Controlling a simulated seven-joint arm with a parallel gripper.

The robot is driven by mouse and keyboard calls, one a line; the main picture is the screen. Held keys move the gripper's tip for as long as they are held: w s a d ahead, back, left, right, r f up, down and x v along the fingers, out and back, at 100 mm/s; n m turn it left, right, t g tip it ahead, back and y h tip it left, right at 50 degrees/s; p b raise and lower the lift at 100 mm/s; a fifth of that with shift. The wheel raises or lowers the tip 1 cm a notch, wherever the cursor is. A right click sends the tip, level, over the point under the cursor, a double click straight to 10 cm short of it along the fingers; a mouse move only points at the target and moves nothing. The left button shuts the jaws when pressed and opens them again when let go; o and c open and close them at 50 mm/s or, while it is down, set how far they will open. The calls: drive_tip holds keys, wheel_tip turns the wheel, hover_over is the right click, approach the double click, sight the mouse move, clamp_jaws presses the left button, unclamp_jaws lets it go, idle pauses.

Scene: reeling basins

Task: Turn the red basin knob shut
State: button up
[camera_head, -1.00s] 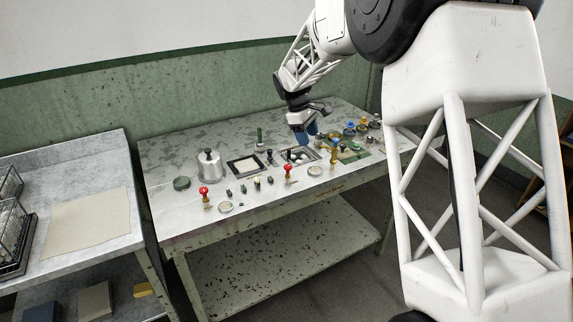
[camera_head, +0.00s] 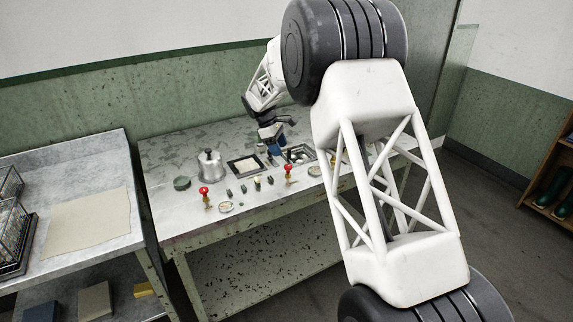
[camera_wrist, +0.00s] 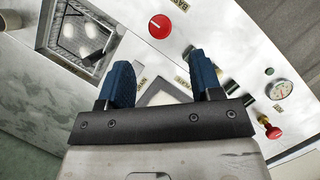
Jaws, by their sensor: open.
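My gripper (camera_wrist: 163,85) is open and empty, its two blue fingers apart; in the head view it hangs over the table (camera_head: 277,146) near the square basins. A round red knob (camera_wrist: 160,26) with a white line lies ahead of the fingers in the wrist view, apart from them. It appears to be the right-hand red knob (camera_head: 288,169) in the head view. Another red knob (camera_wrist: 272,131) is at the right of the wrist view beside a gauge (camera_wrist: 279,90); it appears to be the left one (camera_head: 204,191) in the head view. Which one the task names I cannot tell.
A metal-rimmed square basin (camera_wrist: 113,43) lies at upper left of the wrist view. A lidded metal pot (camera_head: 209,166) and a dark-rimmed square basin (camera_head: 231,161) stand left of my gripper in the head view. Small dark knobs line the front. My arm hides the table's right part.

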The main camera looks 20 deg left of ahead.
sight(288, 166)
drive_tip(key=shift+f, duration=0.1)
drive_tip(key=shift+x, duration=3.85)
drive_tip(key=shift+d, duration=0.1)
drive_tip(key=c, duration=0.9)
